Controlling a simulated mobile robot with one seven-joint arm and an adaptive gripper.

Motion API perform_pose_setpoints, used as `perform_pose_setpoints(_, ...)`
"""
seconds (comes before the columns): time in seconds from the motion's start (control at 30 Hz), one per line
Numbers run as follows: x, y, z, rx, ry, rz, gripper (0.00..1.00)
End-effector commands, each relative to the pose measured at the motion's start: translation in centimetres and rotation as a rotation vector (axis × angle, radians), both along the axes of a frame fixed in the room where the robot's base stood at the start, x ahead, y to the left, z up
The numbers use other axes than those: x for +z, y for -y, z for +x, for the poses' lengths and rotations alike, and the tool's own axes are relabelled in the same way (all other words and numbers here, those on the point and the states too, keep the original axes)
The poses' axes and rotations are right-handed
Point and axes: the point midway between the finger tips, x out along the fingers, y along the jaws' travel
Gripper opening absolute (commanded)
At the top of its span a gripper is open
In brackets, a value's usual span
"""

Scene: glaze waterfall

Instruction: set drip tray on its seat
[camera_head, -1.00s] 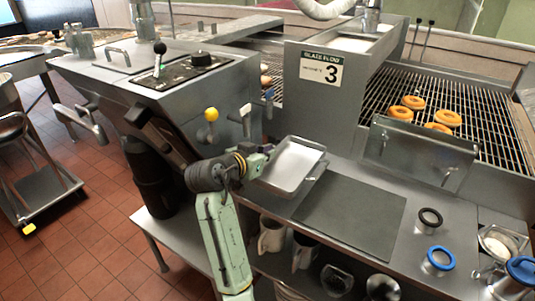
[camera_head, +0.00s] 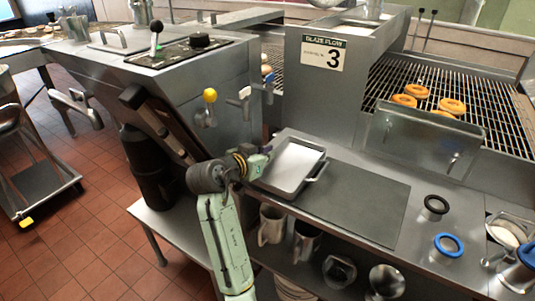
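The drip tray (camera_head: 292,166) is a shallow metal pan with a pale inside. It is in the middle of the head view, at the left end of the counter beside the dark flat mat. My gripper (camera_head: 262,157) is at the tray's left rim and appears shut on it. The fingertips are small and partly hidden. The tray looks nearly level. I cannot tell whether its underside touches the counter. No marked seat for the tray can be made out.
A yellow-knobbed lever (camera_head: 210,96) is close to the left. The dark mat (camera_head: 352,203) is bare. Ring-topped jars (camera_head: 448,246) stand at right; metal jugs (camera_head: 272,226) are on the shelf below.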

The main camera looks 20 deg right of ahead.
Motion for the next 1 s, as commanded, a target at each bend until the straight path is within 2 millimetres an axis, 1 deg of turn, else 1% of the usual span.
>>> perform_pose_setpoints(0.33,0.1,0.0,0.0,0.000,0.002,-0.002,0.00)
perform_pose_setpoints(1.0,-1.0,0.0,0.0,0.000,0.001,-0.001,0.00)
